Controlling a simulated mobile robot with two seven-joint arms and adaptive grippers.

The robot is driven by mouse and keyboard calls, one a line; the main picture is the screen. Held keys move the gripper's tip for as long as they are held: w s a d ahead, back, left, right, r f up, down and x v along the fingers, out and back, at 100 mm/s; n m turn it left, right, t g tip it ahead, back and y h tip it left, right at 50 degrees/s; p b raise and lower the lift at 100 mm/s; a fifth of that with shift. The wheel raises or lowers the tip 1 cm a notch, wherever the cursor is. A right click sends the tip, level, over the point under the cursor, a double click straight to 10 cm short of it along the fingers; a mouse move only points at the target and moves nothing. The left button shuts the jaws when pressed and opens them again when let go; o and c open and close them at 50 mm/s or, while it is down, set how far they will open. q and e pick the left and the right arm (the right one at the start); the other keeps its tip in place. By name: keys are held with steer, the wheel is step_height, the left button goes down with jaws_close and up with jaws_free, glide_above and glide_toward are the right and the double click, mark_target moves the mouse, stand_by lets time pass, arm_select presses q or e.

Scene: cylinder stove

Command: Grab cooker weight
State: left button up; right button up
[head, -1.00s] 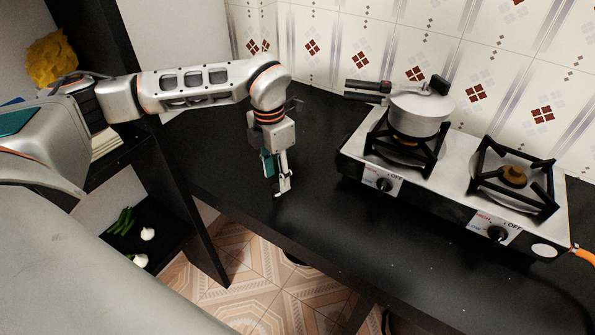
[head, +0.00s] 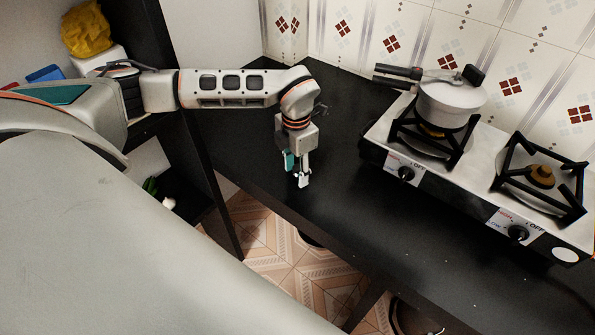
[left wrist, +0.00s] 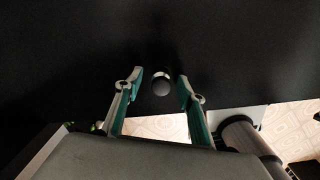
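The cooker weight appears to be the small dark round piece (left wrist: 162,84) with a shiny metal rim on the black counter in the left wrist view. My left gripper (left wrist: 160,78) is open, with a teal-lined finger on each side of it and a gap on both sides. In the head view my left gripper (head: 302,178) points down over the counter, left of the stove; the weight cannot be made out there. A pressure cooker (head: 452,103) with a black handle sits on the left burner. My right gripper is not in view.
The two-burner stove (head: 405,174) stands on the black counter (head: 345,205) against the tiled wall. The right burner (head: 541,177) is empty. A dark shelf unit with a yellow item (head: 87,28) is at left. Counter around my left gripper is clear.

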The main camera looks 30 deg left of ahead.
arm_select(q)
jaws_close()
steer(key=shift+r, duration=0.1)
